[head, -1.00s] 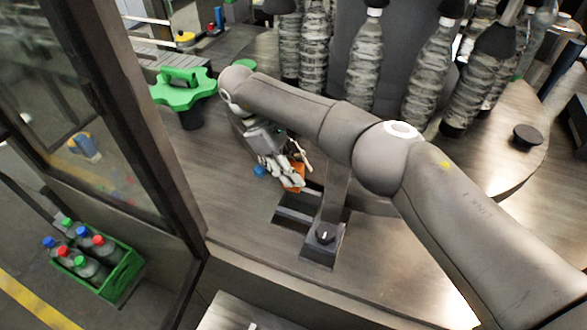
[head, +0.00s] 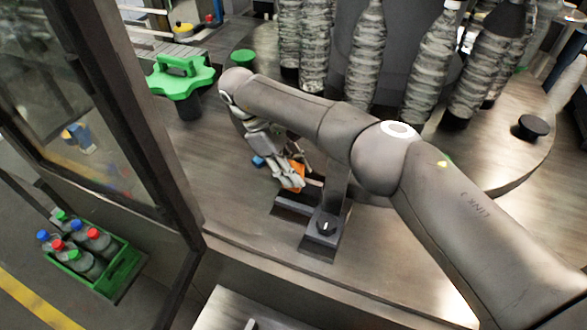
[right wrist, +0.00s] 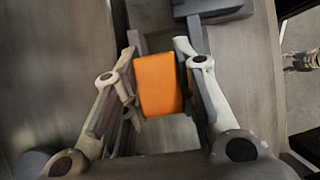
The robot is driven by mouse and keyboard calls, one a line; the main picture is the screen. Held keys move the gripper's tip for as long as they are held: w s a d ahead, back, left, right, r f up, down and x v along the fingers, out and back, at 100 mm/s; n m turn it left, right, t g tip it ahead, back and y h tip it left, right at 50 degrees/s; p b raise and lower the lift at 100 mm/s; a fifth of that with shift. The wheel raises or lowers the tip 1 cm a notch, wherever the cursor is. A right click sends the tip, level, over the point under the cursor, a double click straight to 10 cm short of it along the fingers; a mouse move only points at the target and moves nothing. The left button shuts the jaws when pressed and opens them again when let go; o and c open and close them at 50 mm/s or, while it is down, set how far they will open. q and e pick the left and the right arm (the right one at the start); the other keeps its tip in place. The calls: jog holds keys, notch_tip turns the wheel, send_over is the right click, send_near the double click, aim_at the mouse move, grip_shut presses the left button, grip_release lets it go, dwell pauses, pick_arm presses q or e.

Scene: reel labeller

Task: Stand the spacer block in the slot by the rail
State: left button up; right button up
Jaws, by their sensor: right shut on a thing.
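The orange spacer block (head: 297,170) is partly hidden by my right gripper (head: 295,177) in the head view. In the right wrist view the block (right wrist: 158,85) sits between the two fingers of my right gripper (right wrist: 158,72), which is shut on it. The dark rail fixture (head: 322,238) stands on the worktop, with a low dark bar (head: 292,203) reaching left from it. The gripper and block are just behind this bar. In the right wrist view dark fixture parts (right wrist: 213,8) lie just beyond the block. I cannot tell whether they touch. My left gripper is not in view.
A small blue piece (head: 258,161) lies left of the gripper. A green star-shaped handwheel (head: 180,84) stands at the back left. A round turntable (head: 505,165) with several wrapped bottles is behind. A glazed door frame (head: 150,150) is at left. The front worktop (head: 250,225) is clear.

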jog(key=shift+f+b, duration=0.65)
jog(key=shift+f, duration=0.3)
jog(key=shift+s+r+p, duration=0.1)
jog(key=shift+r+p, duration=0.35)
jog(key=shift+p, duration=0.05)
jog(key=shift+f, duration=0.15)
jog(key=shift+f+b, duration=0.3)
jog(key=shift+b, duration=0.1)
jog(key=shift+r, duration=0.1)
jog(key=shift+r, duration=0.3)
jog(key=shift+f, duration=0.1)
